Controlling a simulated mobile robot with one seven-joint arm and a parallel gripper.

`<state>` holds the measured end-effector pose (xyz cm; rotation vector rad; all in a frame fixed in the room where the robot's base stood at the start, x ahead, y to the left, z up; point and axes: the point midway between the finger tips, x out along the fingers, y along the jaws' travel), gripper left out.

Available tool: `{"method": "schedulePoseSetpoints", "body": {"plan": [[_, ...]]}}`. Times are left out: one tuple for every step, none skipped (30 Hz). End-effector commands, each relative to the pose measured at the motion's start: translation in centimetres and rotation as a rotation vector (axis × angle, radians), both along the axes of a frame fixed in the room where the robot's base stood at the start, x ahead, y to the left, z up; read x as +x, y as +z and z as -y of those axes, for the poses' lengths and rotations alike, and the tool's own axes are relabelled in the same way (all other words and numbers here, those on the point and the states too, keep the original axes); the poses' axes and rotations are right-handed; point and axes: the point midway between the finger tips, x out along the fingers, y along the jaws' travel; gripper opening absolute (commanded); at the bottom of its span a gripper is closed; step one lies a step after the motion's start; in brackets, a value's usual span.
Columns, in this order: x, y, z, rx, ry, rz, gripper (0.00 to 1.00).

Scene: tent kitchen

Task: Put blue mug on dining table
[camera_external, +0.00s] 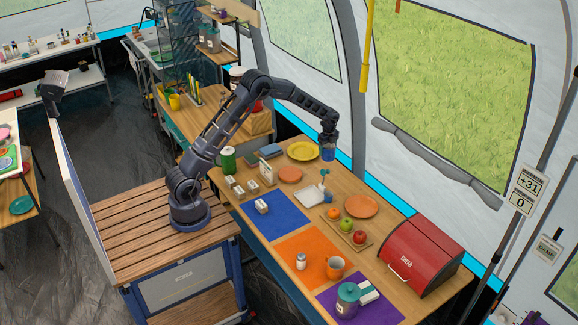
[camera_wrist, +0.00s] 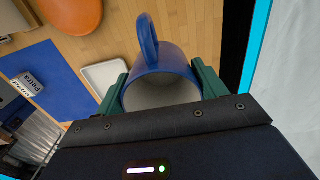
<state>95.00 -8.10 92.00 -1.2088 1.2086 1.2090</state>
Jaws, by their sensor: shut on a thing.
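The blue mug (camera_wrist: 150,72) is in the middle of the wrist view, its handle toward the top and its pale inside facing the camera. My gripper (camera_wrist: 161,88) is shut on it, with a green finger on each side of the mug. In the external view my gripper (camera_external: 328,141) hangs at the end of my outstretched arm, with the blue mug (camera_external: 328,153) below it, above the far side of the wooden table (camera_external: 392,262). I cannot tell how far the mug's base is above the tabletop.
A yellow plate (camera_external: 303,151) lies left of the mug. Below are an orange plate (camera_external: 361,206), a white tray (camera_external: 313,195) and a fruit board (camera_external: 348,234). A red bread box (camera_external: 420,254) stands at the right end. The tent wall is close behind the mug.

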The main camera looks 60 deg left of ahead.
Motion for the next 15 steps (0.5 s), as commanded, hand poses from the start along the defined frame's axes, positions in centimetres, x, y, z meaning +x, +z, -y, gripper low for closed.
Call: {"method": "schedulePoseSetpoints", "body": {"plan": [[-0.1, -1.3, 0.0, 0.000, -0.001, -0.004, 0.46], [0.0, -1.9, 0.0, 0.000, 0.000, -0.002, 0.46], [-0.1, -2.8, 0.0, 0.000, 0.000, -0.003, 0.46], [0.0, -3.4, 0.0, 0.000, 0.000, -0.003, 0.46], [0.0, -4.1, 0.0, 0.000, 0.000, -0.003, 0.46], [0.0, -4.9, 0.0, 0.000, 0.000, -0.002, 0.46], [0.0, -5.5, 0.0, 0.000, 0.000, -0.003, 0.46], [0.0, -6.1, 0.0, 0.000, 0.000, -0.003, 0.46], [0.0, -6.8, 0.0, 0.000, 0.001, -0.002, 0.46], [0.0, -7.3, 0.0, 0.000, 0.001, -0.001, 0.46], [0.0, -7.7, 0.0, 0.001, 0.001, -0.002, 0.46], [0.0, -8.3, 0.0, 0.001, 0.001, -0.002, 0.46], [0.0, -8.6, 0.0, 0.000, 0.001, -0.001, 0.46], [0.0, -8.8, 0.0, 0.000, 0.001, 0.000, 0.46], [0.0, -9.1, 0.0, 0.000, 0.001, 0.000, 0.46]]}}
